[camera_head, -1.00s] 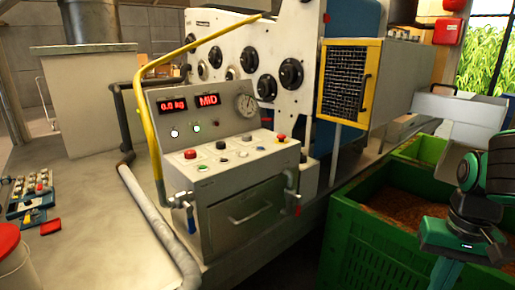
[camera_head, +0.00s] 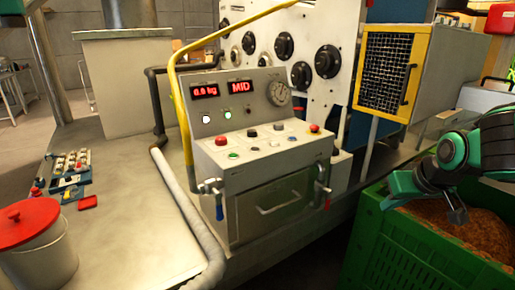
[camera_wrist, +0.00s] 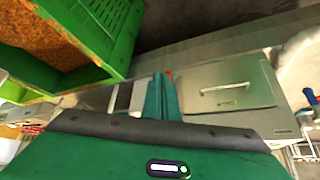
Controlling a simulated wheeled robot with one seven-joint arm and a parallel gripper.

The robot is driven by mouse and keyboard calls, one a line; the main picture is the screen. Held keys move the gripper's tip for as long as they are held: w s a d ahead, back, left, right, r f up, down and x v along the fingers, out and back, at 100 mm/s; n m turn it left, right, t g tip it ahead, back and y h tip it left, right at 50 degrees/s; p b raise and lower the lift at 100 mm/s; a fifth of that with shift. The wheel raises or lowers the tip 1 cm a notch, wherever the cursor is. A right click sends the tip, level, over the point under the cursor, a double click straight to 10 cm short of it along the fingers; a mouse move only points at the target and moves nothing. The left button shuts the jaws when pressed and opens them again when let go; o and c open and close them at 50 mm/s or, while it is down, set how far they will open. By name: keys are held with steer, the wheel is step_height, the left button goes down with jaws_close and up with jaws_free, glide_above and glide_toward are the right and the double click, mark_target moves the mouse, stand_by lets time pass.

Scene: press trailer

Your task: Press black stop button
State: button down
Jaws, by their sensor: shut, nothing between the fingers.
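The grey control box has a sloped top panel (camera_head: 262,148) with several buttons. A small dark button (camera_head: 252,133) near the middle looks like the black stop button, though it is too small to read. Red buttons sit at the panel's left (camera_head: 221,140) and right (camera_head: 314,128), with a green one (camera_head: 232,155) at the front left. My gripper (camera_head: 396,192) is over the green crate, right of the box and apart from it. In the wrist view my fingers (camera_wrist: 162,98) are shut and empty, with the box's front drawer (camera_wrist: 226,90) beyond; the buttons are not seen there.
The green crate (camera_head: 392,250) of brown grain stands at the right. A yellow rail (camera_head: 182,120) and grey pipe (camera_head: 185,205) run along the box's left. Valve handles (camera_head: 219,207) stick out in front. A red-lidded bucket (camera_head: 40,255) stands at lower left.

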steer(key=w+a+r+n+t+y, duration=0.2)
steer(key=w+a+r, duration=0.2)
steer(key=a, duration=0.5)
steer(key=w+a+r+n+t+y, duration=0.2)
steer(key=w+a+r+y, duration=0.1)
steer(key=a, duration=0.6)
steer(key=w+a+r+n+t+y, duration=0.2)
steer(key=w+a+r, duration=0.3)
steer(key=a, duration=0.4)
steer(key=shift+w+r+y, duration=0.15)
steer(key=shift+w+y, duration=0.35)
steer(key=shift+w, duration=0.1)
steer(key=shift+w+a, duration=0.1)
steer(key=shift+a, duration=0.05)
glide_above(260, 154)
step_height(260, 154, down, 2)
steer(key=shift+f, duration=0.25)
step_height(260, 154, down, 2)
steer(key=shift+f, duration=0.95)
